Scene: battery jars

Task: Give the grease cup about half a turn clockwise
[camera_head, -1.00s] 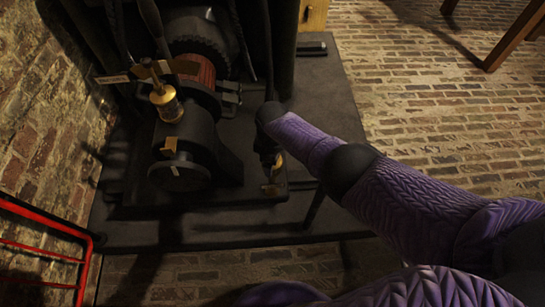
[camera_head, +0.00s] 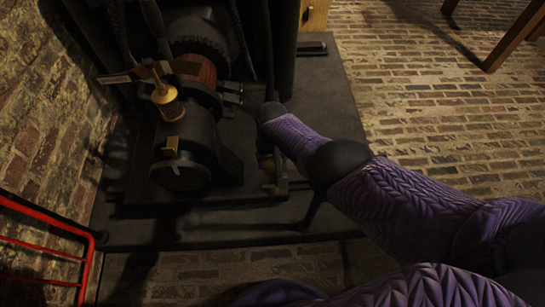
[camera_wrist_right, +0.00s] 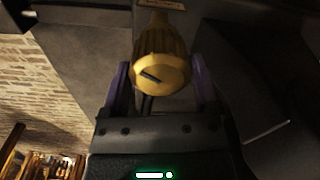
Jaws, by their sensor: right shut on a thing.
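The grease cup (camera_wrist_right: 172,72) is a yellow, ribbed, round knob with a dark slot mark on its face, seen in the right wrist view. The mark lies left of the face's middle and is nearly level, sloping slightly down to the right. My right gripper (camera_wrist_right: 161,80) is shut on the cup, with one purple finger on each side. In the head view my right gripper (camera_head: 268,168) is dark and partly hidden beside the machine's base, with a small brass patch near it. My left gripper is not in view.
A black machine (camera_head: 197,145) stands on a dark base plate (camera_head: 330,95). A brass oiler with a glass body (camera_head: 168,103) rises from it at left. A red rail (camera_head: 45,222) stands at lower left.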

